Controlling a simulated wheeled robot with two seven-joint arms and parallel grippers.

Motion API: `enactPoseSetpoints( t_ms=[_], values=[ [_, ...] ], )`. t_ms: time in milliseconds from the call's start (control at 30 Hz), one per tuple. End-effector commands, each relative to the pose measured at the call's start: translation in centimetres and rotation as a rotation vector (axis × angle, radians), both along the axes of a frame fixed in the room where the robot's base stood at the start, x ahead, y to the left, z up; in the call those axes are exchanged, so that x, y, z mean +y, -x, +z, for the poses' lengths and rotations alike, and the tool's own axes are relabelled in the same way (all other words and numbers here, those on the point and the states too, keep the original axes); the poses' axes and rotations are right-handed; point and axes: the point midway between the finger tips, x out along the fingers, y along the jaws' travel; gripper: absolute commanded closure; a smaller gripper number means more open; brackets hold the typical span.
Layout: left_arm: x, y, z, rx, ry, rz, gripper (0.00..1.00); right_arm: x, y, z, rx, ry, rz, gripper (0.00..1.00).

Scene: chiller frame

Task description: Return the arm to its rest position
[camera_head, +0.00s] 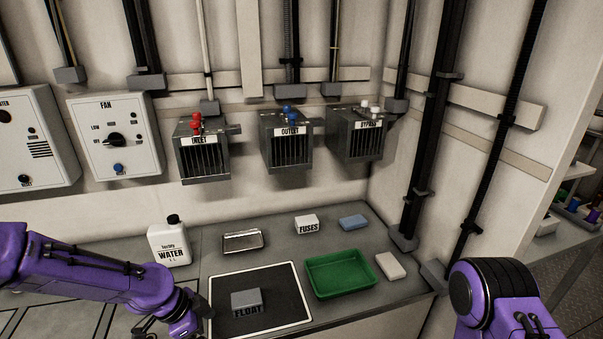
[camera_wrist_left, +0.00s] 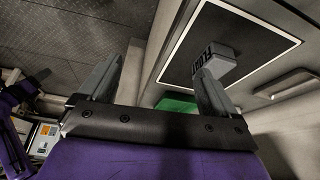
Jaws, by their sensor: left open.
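My left arm comes in from the left in the head view, low over the front of the counter. Its gripper (camera_head: 150,326) is at the lower edge, left of the black mat, and partly cut off. In the left wrist view my left gripper (camera_wrist_left: 158,85) has its two fingers wide apart with nothing between them. The grey FLOAT block (camera_head: 247,300) lies on the black mat (camera_head: 280,281), apart from the gripper; it also shows beyond the right finger in the wrist view (camera_wrist_left: 222,60). My right arm shows at the lower right; its gripper is not visible.
A white WATER jug (camera_head: 168,245) stands close behind my left arm. A metal tin (camera_head: 243,240), a FUSES box (camera_head: 306,224), a blue block (camera_head: 352,222), a green tray (camera_head: 340,276) and a white block (camera_head: 390,266) lie on the counter. Wall boxes hang above.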

Motion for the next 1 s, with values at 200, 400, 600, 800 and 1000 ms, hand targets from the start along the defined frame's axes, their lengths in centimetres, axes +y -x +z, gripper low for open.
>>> enactPoseSetpoints(
  t_ms=[200, 400, 600, 800, 1000],
  values=[
    [-0.2, -2.1, 0.2, -0.031, 0.056, 0.268, 0.08, 0.0, -0.1, 0.0, -0.002, 0.000, 0.000, 0.76],
    [0.3, -3.4, -0.1, -0.059, 0.141, 0.622, 0.08, 0.0, -0.1, 0.0, -0.001, 0.000, 0.000, 0.76],
    [2.2, -1.9, -3.6, -0.059, 0.234, 1.106, 0.08, 0.0, -0.1, 0.0, -0.001, 0.000, 0.000, 0.76],
    [6.9, 9.1, -11.7, -0.099, 0.243, 1.740, 0.08, 0.0, -0.1, 0.0, -0.001, 0.000, 0.000, 0.76],
    [9.1, 21.7, -16.0, -0.069, 0.006, 1.813, 0.08, 0.0, -0.1, 0.0, -0.001, 0.000, 0.000, 0.76]
  ],
)
